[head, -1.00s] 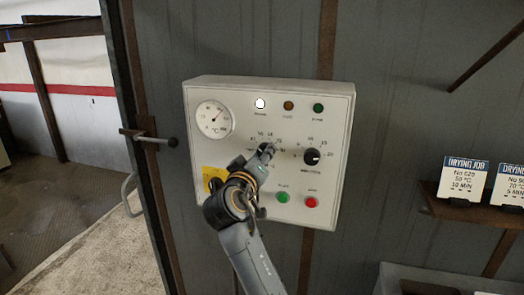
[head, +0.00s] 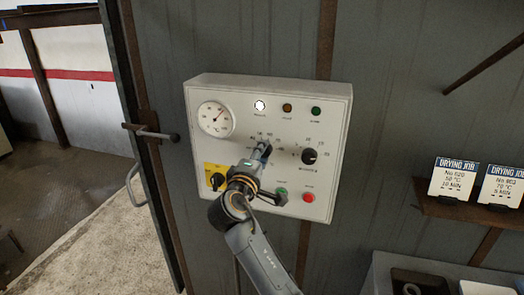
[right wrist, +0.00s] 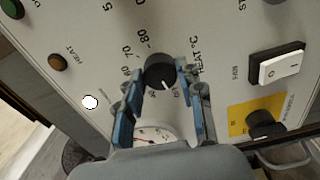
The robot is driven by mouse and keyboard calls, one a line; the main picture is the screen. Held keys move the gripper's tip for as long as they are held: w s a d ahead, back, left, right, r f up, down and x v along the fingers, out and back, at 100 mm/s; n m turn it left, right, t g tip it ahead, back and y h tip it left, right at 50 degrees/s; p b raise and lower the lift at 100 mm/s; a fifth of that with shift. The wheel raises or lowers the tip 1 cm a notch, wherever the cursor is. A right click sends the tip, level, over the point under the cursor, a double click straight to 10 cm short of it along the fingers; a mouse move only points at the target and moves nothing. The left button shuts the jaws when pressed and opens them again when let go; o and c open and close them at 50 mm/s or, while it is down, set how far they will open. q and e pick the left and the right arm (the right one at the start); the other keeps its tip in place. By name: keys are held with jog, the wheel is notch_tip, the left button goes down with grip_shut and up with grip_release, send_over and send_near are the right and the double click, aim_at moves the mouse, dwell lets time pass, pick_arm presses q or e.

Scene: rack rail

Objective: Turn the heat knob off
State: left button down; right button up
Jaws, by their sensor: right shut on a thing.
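My right gripper (right wrist: 157,78) is shut on the heat knob, one blue finger on each side. In the head view, my right gripper (head: 263,152) covers most of the knob. My left gripper is not in view.
A timer knob (head: 309,156) is to the right. A black switch on a yellow plate (head: 214,178), a green button (head: 281,193) and a red button (head: 308,196) are below. The gauge (head: 215,118) and a lit white lamp (head: 260,105) are above. A door handle (head: 152,134) is left.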

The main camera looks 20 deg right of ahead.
jog(key=shift+n, duration=0.4)
jog(key=o, duration=1.2)
jog(key=shift+c, duration=0.2)
jog(key=shift+s+a, duration=0.1)
jog(key=v, duration=0.7)
jog(key=shift+a, duration=0.1)
